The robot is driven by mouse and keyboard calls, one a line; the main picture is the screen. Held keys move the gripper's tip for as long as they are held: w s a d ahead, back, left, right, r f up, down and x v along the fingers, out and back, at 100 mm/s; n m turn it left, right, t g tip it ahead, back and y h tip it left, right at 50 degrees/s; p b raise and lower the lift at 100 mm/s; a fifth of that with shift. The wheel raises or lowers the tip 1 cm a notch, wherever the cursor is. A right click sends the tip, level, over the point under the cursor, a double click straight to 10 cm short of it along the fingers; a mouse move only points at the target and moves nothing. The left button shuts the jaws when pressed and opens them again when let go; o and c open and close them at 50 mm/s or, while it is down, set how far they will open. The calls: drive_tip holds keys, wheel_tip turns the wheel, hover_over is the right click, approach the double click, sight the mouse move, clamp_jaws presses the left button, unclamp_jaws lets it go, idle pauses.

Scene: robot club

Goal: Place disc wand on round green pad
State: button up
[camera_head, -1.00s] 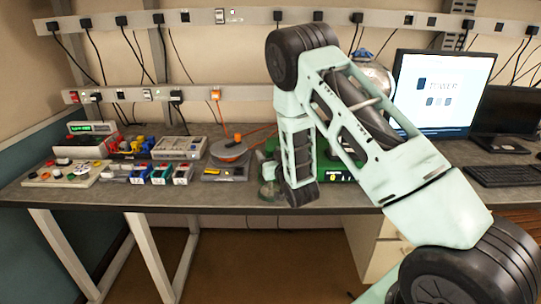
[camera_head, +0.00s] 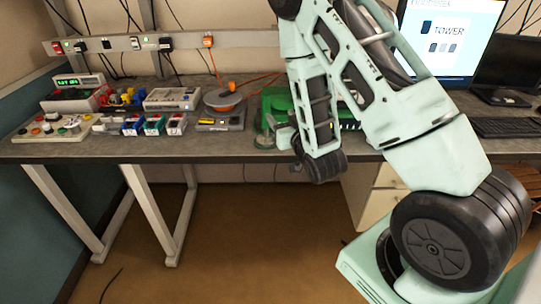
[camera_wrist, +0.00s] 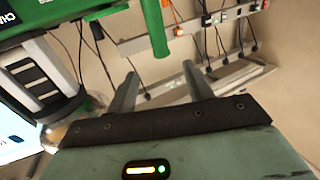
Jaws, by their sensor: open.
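An orange-and-grey disc (camera_head: 222,98) with an upright orange knob sits on a grey unit at the back of the bench; it looks like the disc wand, but I cannot be sure. The wrist view shows neither the disc nor a pad.
A green box (camera_head: 280,100) stands behind my arm and fills the wrist view's upper left. A monitor (camera_head: 440,40) and keyboard (camera_head: 505,127) are right. Orange cable runs behind. Floor in front is clear.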

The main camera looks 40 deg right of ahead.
drive_tip(key=s+a+n+g+y, duration=0.25)
drive_tip(key=a+g, duration=0.25)
drive_tip(key=a, duration=0.6)
drive_tip(key=s+a+n+g+y, duration=0.1)
drive_tip(key=s+a+g+y, duration=0.25)
drive_tip(key=a, duration=0.75)
drive_tip(key=s+a+r+n+g, duration=0.1)
drive_tip(key=s+n+g, duration=0.1)
drive_tip(key=s, duration=0.5)
drive_tip(key=s+a+r+n+g+h, duration=0.1)
drive_tip(key=s+g, duration=0.3)
drive_tip(key=s, duration=0.4)
drive_tip(key=s+a+r+n+g+h, duration=0.1)
drive_tip(key=s+a+r+n+g, duration=0.2)
drive_tip(key=s, duration=0.4)
drive_tip(key=shift+s+r, duration=0.25)
drive_tip(key=shift+s, duration=0.05)
drive_tip(key=shift+n, duration=0.25)
